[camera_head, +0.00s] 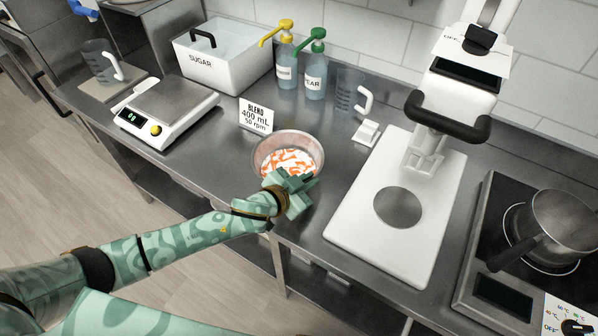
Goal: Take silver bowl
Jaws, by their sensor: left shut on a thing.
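The silver bowl (262,150) stands on the steel counter, just in front of the card that reads "BLEND 400 mL 50 rpm". It holds white stuff with orange-red pieces. My left gripper (290,180) is at the bowl's near rim and is shut on it; its fingers hide that part of the rim. The bowl looks upright and seems to rest on the counter. My right gripper is not in view.
A white blender stand (400,250) with a round recess is to the right, then a hob with a pot (562,222).

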